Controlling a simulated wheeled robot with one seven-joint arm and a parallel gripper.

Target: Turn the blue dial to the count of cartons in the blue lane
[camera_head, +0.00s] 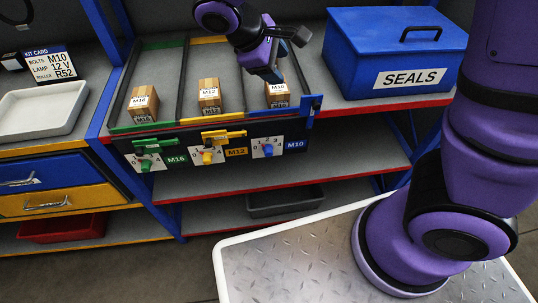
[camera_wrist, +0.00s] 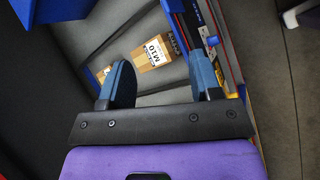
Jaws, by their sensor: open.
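The blue dial (camera_head: 268,150) sits on a white card marked with numbers, beside a blue M10 tag, on the shelf's front edge; its pointer is too small to read. The blue lane is the rightmost of three. A brown carton (camera_head: 277,95) labelled M10 stands at its front; it also shows in the wrist view (camera_wrist: 148,62). My gripper (camera_head: 284,58) is above the blue lane, hiding part of it. In the wrist view my gripper (camera_wrist: 160,72) is open and empty, the carton beyond its fingers. Another brown patch (camera_wrist: 103,74) shows behind the left finger, perhaps a carton.
A green dial (camera_head: 146,164) and a yellow dial (camera_head: 207,157) sit left of the blue one. Cartons stand in the green lane (camera_head: 143,104) and yellow lane (camera_head: 209,97). A blue gate (camera_head: 312,104) projects at the blue lane's front. A blue SEALS box (camera_head: 385,60) stands right.

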